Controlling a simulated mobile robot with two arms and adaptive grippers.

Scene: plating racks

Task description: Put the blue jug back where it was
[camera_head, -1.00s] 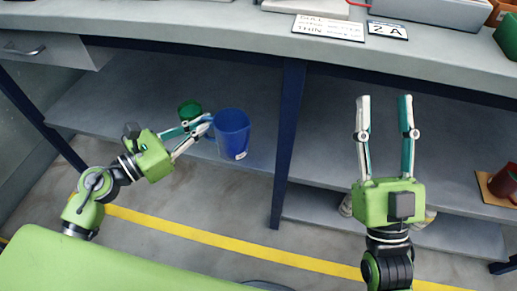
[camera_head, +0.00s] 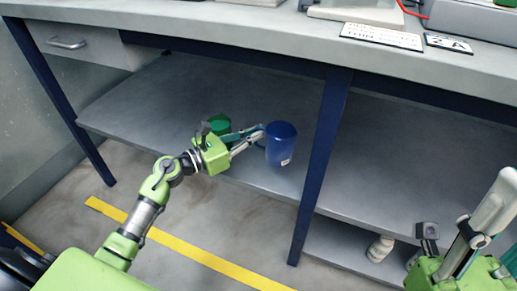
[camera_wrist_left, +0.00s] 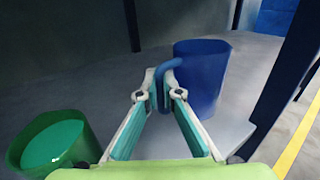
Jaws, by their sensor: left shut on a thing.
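The blue jug (camera_head: 281,150) is upright at the lower shelf's front edge, left of a dark blue table leg. My left gripper (camera_head: 258,136) is shut on its handle, on the jug's left side. In the left wrist view the fingertips (camera_wrist_left: 164,88) close around the handle and the jug (camera_wrist_left: 203,78) is just beyond them. I cannot tell whether its base touches the shelf. A green cup-like vessel (camera_head: 219,124) stands behind my left gripper; it also shows in the left wrist view (camera_wrist_left: 55,148). My right gripper (camera_head: 505,220) is partly cut off at the right edge, fingers apart and empty.
The lower shelf (camera_head: 150,105) has free room left of the green vessel. The dark blue leg (camera_head: 322,165) stands close right of the jug. The worktop (camera_head: 200,35) overhangs the shelf, with a drawer (camera_head: 75,42) at left. Labels (camera_head: 382,37) lie on the worktop.

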